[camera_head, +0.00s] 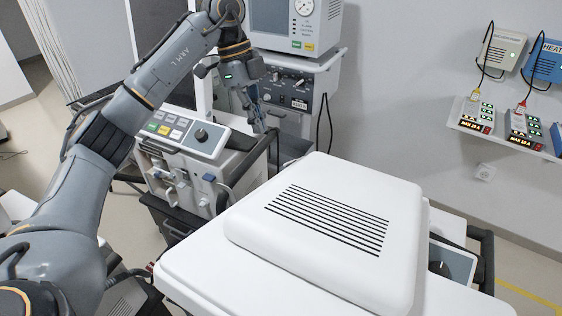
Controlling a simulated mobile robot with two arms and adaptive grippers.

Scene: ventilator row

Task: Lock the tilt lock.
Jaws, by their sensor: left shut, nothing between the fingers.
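I cannot pick out the tilt lock for certain; it may be hidden or too small to tell. My left arm reaches in from the left, and my left gripper (260,125) points down between two ventilators, its fingers shut and empty. It hangs in front of the rear ventilator's body and just behind and right of the tilted control panel (182,132) of the middle ventilator. From this view I cannot tell whether the gripper touches either machine. The rear ventilator has a screen unit (272,18) above a dark front with knobs (294,92). My right gripper is out of view.
A white ventilator top with a slotted grille (325,222) fills the foreground. A wall shelf (468,118) at the right carries several small chargers. A grey box (503,46) and a blue box (546,62) hang above it. A white curtain (75,45) stands at the left.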

